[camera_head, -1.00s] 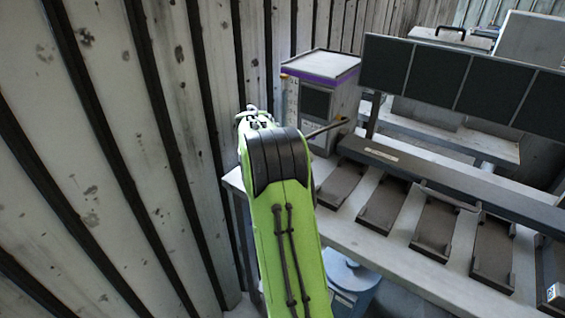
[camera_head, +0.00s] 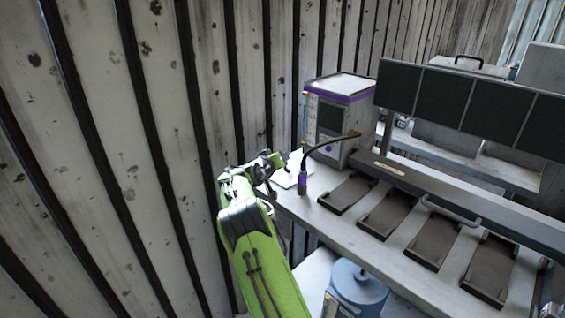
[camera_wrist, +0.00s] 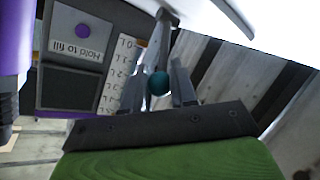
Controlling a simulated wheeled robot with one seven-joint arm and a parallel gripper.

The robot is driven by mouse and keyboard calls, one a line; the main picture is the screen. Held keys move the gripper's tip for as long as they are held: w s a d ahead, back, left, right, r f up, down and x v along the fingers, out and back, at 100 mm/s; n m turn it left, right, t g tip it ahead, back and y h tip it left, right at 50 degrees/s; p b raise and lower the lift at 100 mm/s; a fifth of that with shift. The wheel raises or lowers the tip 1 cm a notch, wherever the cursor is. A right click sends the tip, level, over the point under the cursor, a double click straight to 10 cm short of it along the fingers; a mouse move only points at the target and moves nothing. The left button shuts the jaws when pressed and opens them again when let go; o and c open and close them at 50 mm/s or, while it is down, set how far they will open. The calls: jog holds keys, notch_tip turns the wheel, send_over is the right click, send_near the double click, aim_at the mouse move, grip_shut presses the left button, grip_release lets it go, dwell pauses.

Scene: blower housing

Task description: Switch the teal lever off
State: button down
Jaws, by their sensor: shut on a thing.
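The teal lever shows in the wrist view as a round teal knob (camera_wrist: 157,83) between my gripper's two fingers. My gripper (camera_wrist: 161,82) is shut on this knob. A grey bar runs behind the knob toward the top of that view; I cannot tell whether it is the lever's shaft. In the head view my gripper (camera_head: 272,164) is at the far left end of the bench, left of the grey box with a purple band (camera_head: 345,97). The teal knob cannot be made out there.
In the wrist view a "Hold to fill" panel (camera_wrist: 82,32), upside down, is left of the fingers. A bent dark tube with a purple base (camera_head: 302,181) stands on the bench (camera_head: 325,222) close right of my gripper. Dark trays line the bench. A corrugated wall (camera_head: 170,130) is left.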

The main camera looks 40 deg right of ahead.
dwell(0.3)
jog(key=c, duration=0.9)
grip_release()
jog(key=shift+a, duration=0.1)
jog(key=p+v, duration=0.1)
jog(key=v, duration=1.4)
jog(key=shift+s+a, duration=0.25)
